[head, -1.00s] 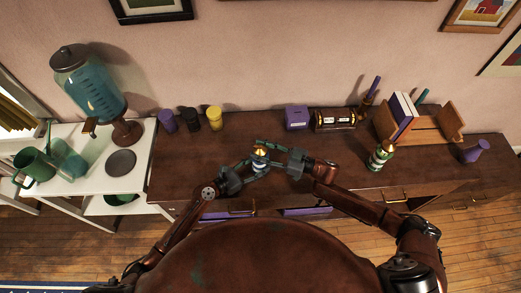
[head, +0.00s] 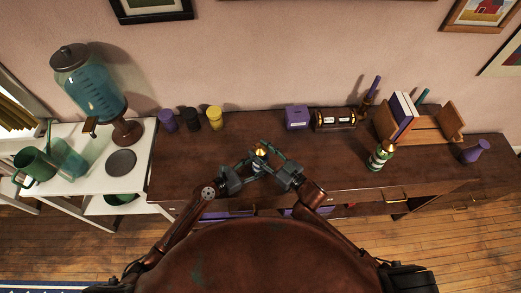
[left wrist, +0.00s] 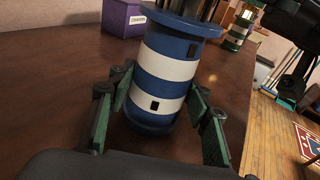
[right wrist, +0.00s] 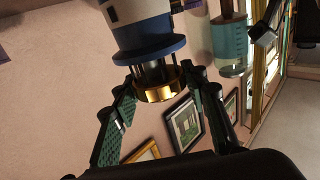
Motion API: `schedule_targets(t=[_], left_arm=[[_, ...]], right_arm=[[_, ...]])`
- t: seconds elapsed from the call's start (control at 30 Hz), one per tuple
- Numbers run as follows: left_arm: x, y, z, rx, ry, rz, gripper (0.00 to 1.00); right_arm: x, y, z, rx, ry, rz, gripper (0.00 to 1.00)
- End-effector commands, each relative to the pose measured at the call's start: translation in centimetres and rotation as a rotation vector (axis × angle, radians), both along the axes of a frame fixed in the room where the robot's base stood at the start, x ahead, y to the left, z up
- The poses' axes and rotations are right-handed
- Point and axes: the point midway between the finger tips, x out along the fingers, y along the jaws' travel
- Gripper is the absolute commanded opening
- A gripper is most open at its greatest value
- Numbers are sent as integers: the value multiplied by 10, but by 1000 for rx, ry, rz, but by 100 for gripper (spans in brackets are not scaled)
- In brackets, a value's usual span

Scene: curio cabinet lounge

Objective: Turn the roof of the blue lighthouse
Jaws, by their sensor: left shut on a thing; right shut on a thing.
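The blue lighthouse (left wrist: 170,72) has a blue and white banded body, with its lower part on the brown desk in the left wrist view. Its gold roof (right wrist: 158,92) shows below the body in the right wrist view, which is upside down. My left gripper (head: 252,166) is shut around the banded body, one finger on each side. My right gripper (head: 270,162) is shut on the gold roof. In the head view the lighthouse (head: 259,153) is small and partly hidden by the fingers.
A green and white lighthouse (head: 379,160) stands to the right on the desk (head: 210,160). A purple box (head: 297,117), a barrel-shaped object (head: 335,119) and several cups stand along the back. The desk left of my grippers is clear.

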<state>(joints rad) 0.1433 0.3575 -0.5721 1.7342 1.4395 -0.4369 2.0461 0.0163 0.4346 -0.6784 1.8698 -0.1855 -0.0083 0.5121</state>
Motion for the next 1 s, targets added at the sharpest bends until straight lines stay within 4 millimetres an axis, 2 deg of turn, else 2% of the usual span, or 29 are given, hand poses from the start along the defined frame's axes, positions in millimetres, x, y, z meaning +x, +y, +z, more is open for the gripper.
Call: schedule_targets(t=[0.07, 0.1, 0.37, 0.73, 0.87, 1.0], left_arm=[[-1, 1, -5, 6, 5, 0, 2], [-1, 1, -5, 6, 5, 0, 2], [-1, 1, -5, 6, 5, 0, 2], [-1, 2, -5, 6, 6, 0, 2], [-1, 2, -5, 6, 6, 0, 2], [-1, 2, -5, 6, 6, 0, 2]], right_arm=[[-1, 1, 0, 1, 0, 2, 16], [0, 1, 0, 1, 0, 2, 41], [0, 0, 0, 1, -1, 2, 59], [-5, -5, -1, -1, 1, 1, 59], [-19, -18, -1, -1, 1, 1, 59], [-42, -38, -2, -1, 3, 1, 59]])
